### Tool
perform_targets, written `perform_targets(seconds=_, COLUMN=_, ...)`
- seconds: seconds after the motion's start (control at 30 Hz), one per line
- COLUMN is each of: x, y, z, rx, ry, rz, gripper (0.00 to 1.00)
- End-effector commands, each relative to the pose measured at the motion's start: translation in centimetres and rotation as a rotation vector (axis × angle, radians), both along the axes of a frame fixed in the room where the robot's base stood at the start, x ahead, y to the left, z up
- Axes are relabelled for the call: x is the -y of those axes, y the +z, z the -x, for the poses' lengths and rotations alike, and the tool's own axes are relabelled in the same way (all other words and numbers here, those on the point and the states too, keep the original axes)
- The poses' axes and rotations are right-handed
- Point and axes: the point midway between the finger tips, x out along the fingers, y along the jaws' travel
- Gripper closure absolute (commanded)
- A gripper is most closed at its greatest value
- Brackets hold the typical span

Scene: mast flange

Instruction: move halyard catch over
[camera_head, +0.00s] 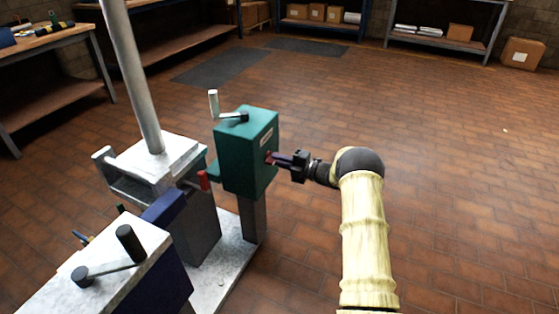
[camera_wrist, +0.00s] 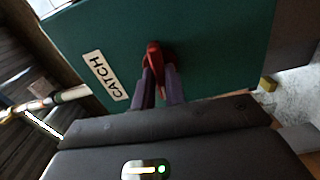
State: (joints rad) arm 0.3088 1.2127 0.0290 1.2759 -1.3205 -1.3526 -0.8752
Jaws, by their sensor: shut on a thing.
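The halyard catch is a small red lever (camera_wrist: 154,56) on the face of a teal box (camera_head: 234,150). A white label reading "CATCH" (camera_wrist: 106,76) is on the same face in the wrist view. My gripper (camera_head: 275,158) reaches the box's right side from the right in the head view. Its two fingers (camera_wrist: 159,88) are shut on the red lever in the wrist view. The fingers hide part of the lever, and in the head view only a bit of red shows at their tips.
A crank handle (camera_head: 228,106) tops the teal box. A pale mast (camera_head: 134,75) rises from a grey housing left of it, with a red-ended handle (camera_head: 203,181) between. A blue-sided unit with a black-knobbed crank (camera_head: 130,243) stands in front. The brick floor (camera_head: 450,170) at right is clear.

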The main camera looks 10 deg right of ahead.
Motion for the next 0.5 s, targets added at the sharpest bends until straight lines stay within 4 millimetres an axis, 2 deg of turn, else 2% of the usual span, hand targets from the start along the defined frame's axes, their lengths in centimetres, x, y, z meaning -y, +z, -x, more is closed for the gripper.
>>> perform_targets(seconds=0.5, x=0.11, y=0.13, z=0.04, rx=-0.322, ry=-0.003, rz=-0.230, gripper=1.00)
